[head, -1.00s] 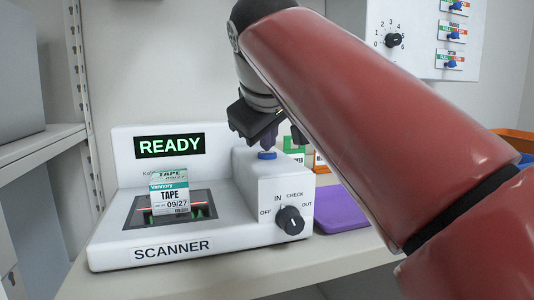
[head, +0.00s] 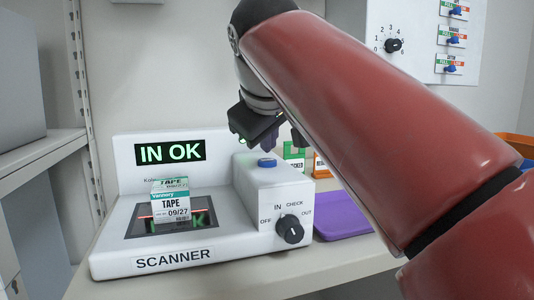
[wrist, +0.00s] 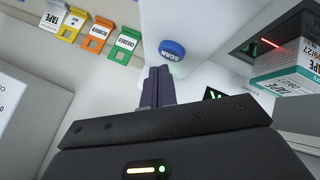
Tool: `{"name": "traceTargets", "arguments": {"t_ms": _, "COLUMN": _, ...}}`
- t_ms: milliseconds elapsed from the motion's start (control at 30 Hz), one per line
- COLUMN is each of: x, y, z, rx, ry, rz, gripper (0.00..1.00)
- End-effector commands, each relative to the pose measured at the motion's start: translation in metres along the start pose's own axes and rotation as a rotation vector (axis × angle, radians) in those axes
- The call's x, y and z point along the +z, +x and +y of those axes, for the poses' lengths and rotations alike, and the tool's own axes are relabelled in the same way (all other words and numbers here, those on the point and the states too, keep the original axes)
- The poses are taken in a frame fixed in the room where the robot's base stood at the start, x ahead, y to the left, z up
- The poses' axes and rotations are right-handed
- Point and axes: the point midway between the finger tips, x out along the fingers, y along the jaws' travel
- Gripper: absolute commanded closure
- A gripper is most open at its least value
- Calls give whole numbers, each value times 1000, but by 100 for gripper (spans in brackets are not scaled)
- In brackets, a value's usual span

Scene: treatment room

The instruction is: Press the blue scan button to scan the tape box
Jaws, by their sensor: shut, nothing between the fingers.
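The white scanner (head: 120,218) stands on the counter, and its screen (head: 170,152) reads "IN OK". The tape box (head: 171,205), white and teal and marked "TAPE 09/27", stands upright on the scanner's dark glass plate; part of it shows in the wrist view (wrist: 285,75). The blue scan button (head: 267,162) is on top of the raised block; it also shows in the wrist view (wrist: 172,49). My gripper (wrist: 158,72) is shut and empty, pointing near the button and apart from it.
A purple tray (head: 342,226) lies right of the scanner. Coloured tags (wrist: 97,37) stand behind. A white panel with a dial (head: 394,46) is at upper right.

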Motion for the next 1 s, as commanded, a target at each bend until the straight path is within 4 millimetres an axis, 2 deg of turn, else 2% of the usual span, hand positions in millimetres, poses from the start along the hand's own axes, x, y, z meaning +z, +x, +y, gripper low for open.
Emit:
{"name": "traceTargets", "arguments": {"t_ms": 367, "x": -2, "y": -3, "z": 2, "rx": 0, "ry": 0, "rz": 0, "gripper": 100}}
{"name": "traceTargets", "arguments": {"t_ms": 667, "x": -17, "y": -24, "z": 17, "rx": 0, "ry": 0, "rz": 0, "gripper": 100}}
{"name": "traceTargets", "arguments": {"t_ms": 1000, "x": -26, "y": -36, "z": 26, "rx": 0, "ry": -1, "rz": 1, "gripper": 100}}
